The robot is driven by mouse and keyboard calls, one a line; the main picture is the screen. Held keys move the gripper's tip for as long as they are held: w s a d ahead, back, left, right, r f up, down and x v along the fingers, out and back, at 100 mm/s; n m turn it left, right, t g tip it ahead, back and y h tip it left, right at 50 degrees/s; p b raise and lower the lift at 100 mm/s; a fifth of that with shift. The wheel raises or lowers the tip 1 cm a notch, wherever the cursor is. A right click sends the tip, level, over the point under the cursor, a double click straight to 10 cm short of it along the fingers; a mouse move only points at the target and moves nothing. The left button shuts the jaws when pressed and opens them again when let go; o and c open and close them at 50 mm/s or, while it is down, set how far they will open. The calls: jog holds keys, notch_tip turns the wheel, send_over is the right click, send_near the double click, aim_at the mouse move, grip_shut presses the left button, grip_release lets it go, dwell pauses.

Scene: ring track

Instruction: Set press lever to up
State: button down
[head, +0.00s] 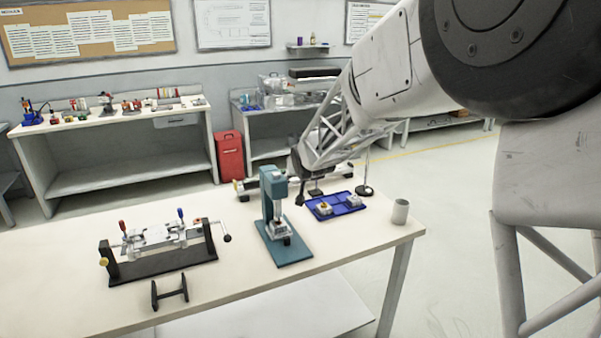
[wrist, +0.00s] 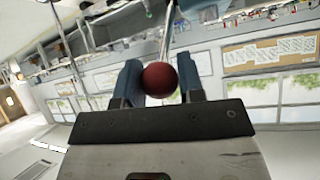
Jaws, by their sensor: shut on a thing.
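The teal press (head: 272,205) stands upright on its teal base plate on the near table, in the middle of the head view. Its lever rod (wrist: 167,38) shows in the wrist view, ending in a dark red ball knob (wrist: 160,80). My gripper (wrist: 160,76) is shut on this knob, with one blue-grey finger on each side of it. In the head view my gripper (head: 297,168) is just right of the press's upper part. The knob and the lever's angle cannot be made out there.
A blue tray (head: 337,210) with small parts and a grey cup (head: 400,211) stand right of the press. A black fixture with clamps (head: 160,250) and a small black stand (head: 170,292) are on the left. The table's front left is clear.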

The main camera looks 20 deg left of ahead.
jog(key=shift+w+a+r+g+h, duration=0.3)
jog(key=shift+a+r+g, duration=0.1)
jog(key=shift+r, duration=0.1)
dwell(0.9)
jog(key=shift+w+a+r+g+h, duration=0.6)
jog(key=shift+w+r+g, duration=0.15)
jog(key=shift+r, duration=0.15)
jog(key=w+a+r+n+g+h, duration=0.1)
jog(key=w+a+g+h, duration=0.3)
jog(key=w+a, duration=0.4)
jog(key=shift+w+a+r+g+h, duration=0.4)
jog(key=shift+a+r, duration=0.1)
jog(key=shift+r, duration=0.3)
dwell(0.5)
jog(key=c, duration=0.8)
grip_release()
jog(key=shift+o, duration=0.2)
